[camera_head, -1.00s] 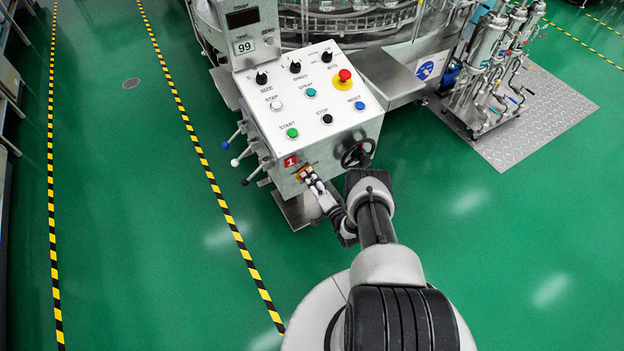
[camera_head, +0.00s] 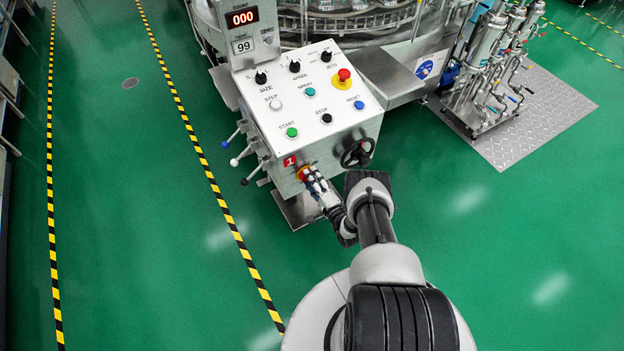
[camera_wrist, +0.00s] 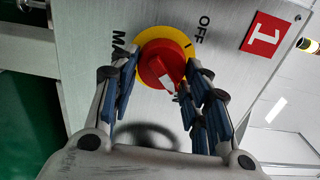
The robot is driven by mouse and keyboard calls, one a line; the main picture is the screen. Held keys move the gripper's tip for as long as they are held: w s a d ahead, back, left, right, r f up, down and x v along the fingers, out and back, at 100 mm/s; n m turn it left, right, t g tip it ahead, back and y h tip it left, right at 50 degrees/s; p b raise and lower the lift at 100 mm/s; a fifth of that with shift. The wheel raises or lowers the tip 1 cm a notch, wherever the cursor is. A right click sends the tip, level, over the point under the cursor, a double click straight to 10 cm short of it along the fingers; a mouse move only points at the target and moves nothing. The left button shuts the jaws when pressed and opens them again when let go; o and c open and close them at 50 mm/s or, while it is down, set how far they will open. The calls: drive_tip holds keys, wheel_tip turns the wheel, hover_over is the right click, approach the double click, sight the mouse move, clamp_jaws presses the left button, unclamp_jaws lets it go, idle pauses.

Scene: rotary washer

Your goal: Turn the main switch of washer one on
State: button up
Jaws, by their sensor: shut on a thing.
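The main switch (camera_wrist: 160,62) of washer one is a red rotary knob on a yellow disc, on the front of the control box (camera_head: 340,150). The word OFF and part of another label show beside it in the wrist view. A red plate with the number 1 (camera_wrist: 264,33) is next to it. My gripper (camera_wrist: 157,85) is shut on the red knob, with its blue-padded fingers on either side. In the head view my gripper (camera_head: 311,180) covers much of the switch (camera_head: 302,173).
The sloped panel holds several black knobs, coloured buttons and a red emergency stop (camera_head: 344,75). A black handwheel (camera_head: 357,153) sits right of the switch, close to my arm. Levers (camera_head: 240,158) stick out at the left. Green floor is free on both sides.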

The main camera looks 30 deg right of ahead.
drive_tip(key=o, duration=1)
drive_tip(key=s, duration=1.2)
drive_tip(key=shift+d, duration=0.15)
